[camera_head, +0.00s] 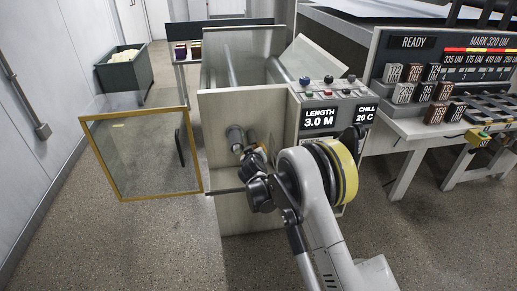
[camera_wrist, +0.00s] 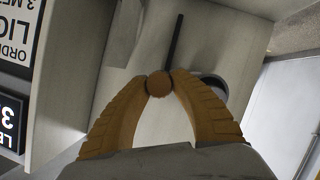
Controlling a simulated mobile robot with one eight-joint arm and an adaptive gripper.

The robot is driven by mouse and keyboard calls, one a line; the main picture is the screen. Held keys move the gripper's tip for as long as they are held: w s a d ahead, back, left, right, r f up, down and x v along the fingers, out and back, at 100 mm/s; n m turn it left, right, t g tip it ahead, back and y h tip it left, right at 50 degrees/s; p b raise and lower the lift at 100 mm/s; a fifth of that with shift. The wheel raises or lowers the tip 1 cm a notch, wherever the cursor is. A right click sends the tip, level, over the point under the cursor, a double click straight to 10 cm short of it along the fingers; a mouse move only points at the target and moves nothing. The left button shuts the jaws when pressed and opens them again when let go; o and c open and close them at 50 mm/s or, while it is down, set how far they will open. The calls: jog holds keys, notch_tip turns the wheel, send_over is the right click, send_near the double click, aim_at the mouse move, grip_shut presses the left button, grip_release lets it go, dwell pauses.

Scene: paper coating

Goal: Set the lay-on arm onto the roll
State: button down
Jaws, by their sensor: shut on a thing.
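My gripper (camera_wrist: 159,82) is shut on a round brown knob (camera_wrist: 160,88) in the wrist view. A thin dark bar (camera_wrist: 176,42) runs up from behind the knob, close to the pale machine face; it looks like the lay-on arm. A round shape, partly hidden by my right finger, may be the roll end. In the head view a grey roll end (camera_head: 235,134) sticks out of the machine's front panel, just left of my gripper (camera_head: 258,151). My wrist hides the knob there, and I cannot tell whether bar and roll touch.
A yellow-framed clear guard (camera_head: 139,150) stands swung open at the left, with a dark handle (camera_head: 180,147). The control box (camera_head: 320,114) reads length 3.0 M and chill 20 C. A bench with labelled blocks (camera_head: 430,90) stands right. A green bin (camera_head: 124,70) stands back left.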

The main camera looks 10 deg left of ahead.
jog(key=c, duration=1.1)
grip_release()
jog(key=shift+o, duration=0.2)
jog(key=v, duration=1.2)
